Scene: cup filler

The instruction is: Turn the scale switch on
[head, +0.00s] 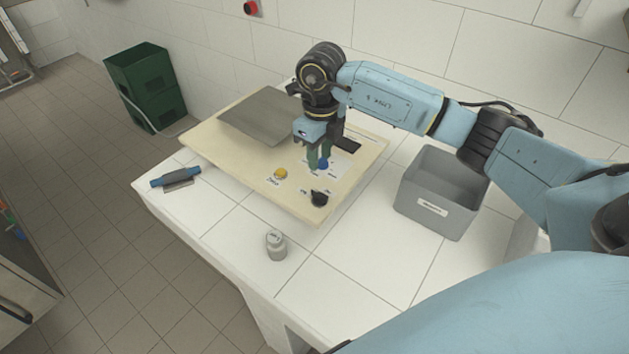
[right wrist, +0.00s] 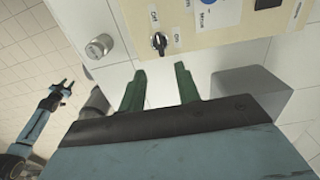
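My right gripper (head: 320,160) points down over the board by the blue button (head: 323,164), behind the switch. In the right wrist view its green fingers (right wrist: 160,69) are apart with nothing between them. My left gripper (right wrist: 67,84) shows small in the right wrist view, fingers apart and empty, away from the board.
A yellow button (head: 280,174), a grey plate (head: 257,116) and a dark display (head: 347,145) are on the board. A metal weight (head: 276,246) stands in front. A blue-handled scraper (head: 176,178) lies left. A grey bin (head: 440,195) stands right. The front tabletop is mostly clear.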

